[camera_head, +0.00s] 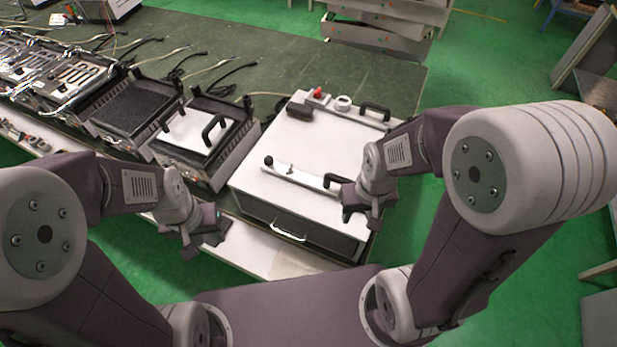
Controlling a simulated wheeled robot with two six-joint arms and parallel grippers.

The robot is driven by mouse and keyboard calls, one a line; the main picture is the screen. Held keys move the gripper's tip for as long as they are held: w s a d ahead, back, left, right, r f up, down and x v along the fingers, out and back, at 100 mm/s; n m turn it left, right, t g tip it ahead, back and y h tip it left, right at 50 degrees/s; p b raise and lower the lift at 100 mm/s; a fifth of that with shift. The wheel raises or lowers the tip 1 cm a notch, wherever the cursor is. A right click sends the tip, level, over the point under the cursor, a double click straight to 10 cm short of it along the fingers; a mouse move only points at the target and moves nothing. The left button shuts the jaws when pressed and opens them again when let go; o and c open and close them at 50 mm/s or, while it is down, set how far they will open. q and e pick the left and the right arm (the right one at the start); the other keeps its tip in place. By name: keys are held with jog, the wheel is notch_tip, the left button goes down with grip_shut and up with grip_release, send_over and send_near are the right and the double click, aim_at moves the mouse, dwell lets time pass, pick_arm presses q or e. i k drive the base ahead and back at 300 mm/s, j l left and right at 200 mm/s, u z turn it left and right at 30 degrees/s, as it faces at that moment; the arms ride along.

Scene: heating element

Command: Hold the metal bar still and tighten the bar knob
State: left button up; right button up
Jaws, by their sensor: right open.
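The metal bar (302,178) is a pale, narrow strip lying across the front part of a white box top (325,145). A small round black knob (268,160) stands at the bar's left end. The bar's right end lies near a black handle (331,181), just left of my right gripper. My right gripper (358,212) is open at the box's front right corner, apart from the knob. My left gripper (208,238) is left of the box's front, away from bar and knob; its finger gap is not clear.
A drawer with a pale handle (288,232) is in the box front. At the box's back are a red button (318,93), a white ring (343,102) and a black handle (375,110). Several open heater units (125,105) line the table to the left. The dark green table top (290,55) is mostly clear behind.

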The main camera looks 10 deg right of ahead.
aim_at(268, 161)
jog(key=i+j+z, duration=0.1)
jog(key=j+z, duration=1.05)
jog(key=i+l, duration=0.05)
jog(key=l, duration=0.05)
